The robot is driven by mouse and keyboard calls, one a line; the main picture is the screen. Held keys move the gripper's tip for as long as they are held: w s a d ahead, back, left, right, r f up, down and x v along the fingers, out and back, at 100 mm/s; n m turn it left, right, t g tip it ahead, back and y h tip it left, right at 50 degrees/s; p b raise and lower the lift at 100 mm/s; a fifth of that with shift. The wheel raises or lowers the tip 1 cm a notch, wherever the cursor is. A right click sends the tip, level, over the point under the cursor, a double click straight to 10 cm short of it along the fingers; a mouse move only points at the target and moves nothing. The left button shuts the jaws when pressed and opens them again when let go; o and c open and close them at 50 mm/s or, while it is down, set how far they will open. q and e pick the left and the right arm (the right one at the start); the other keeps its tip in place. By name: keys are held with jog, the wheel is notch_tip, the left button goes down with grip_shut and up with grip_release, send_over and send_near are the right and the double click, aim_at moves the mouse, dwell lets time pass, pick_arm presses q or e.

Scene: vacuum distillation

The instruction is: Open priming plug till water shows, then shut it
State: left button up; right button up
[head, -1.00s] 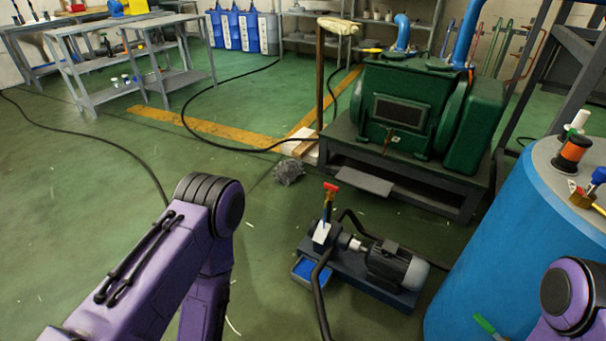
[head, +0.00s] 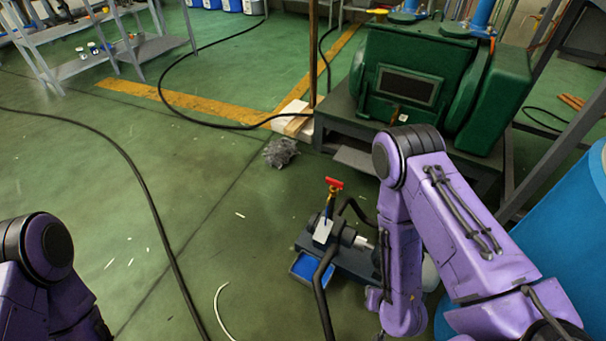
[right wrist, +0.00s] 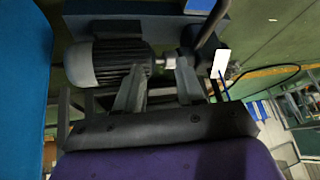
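The small pump set stands on the floor in the head view. Its dark pump body (head: 345,235) carries a red-handled valve (head: 334,184) and a white tag (head: 322,231). A blue tray (head: 305,267) lies at its front left. My right arm hides most of the motor, which shows in the right wrist view (right wrist: 108,62). I cannot make out the priming plug. My right gripper (right wrist: 158,84) is open and empty, its fingers pointing toward the shaft between motor and pump, apart from the tag (right wrist: 220,64). My left gripper is out of view; only its arm shows.
A large green machine (head: 410,80) on a dark stand is behind the pump. A blue drum (head: 570,225) stands at right. Black hoses run across the floor. A grey tangled clump (head: 281,152) lies behind the pump. Floor left of the pump is mostly clear.

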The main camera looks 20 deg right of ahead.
jog(key=w+d+f+n+t+y+b, duration=0.15)
jog(key=w+t, duration=0.25)
jog(key=w, duration=0.7)
jog(key=n+t+y+b, duration=0.3)
jog(key=n+y+b, duration=0.5)
jog(key=n+y, duration=0.5)
send_near(330, 178)
jog(key=b+x, duration=0.1)
jog(key=x, duration=0.5)
jog(key=f+b+x, duration=0.1)
jog(key=x, duration=0.1)
jog(key=shift+w+a+b, duration=0.25)
jog(key=shift+a+b, duration=0.1)
jog(key=shift+w+a+r, duration=0.2)
jog(key=shift+w+a, duration=0.2)
jog(key=shift+w, duration=0.05)
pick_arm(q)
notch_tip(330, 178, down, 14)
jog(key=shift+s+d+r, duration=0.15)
pick_arm(e)
grip_shut()
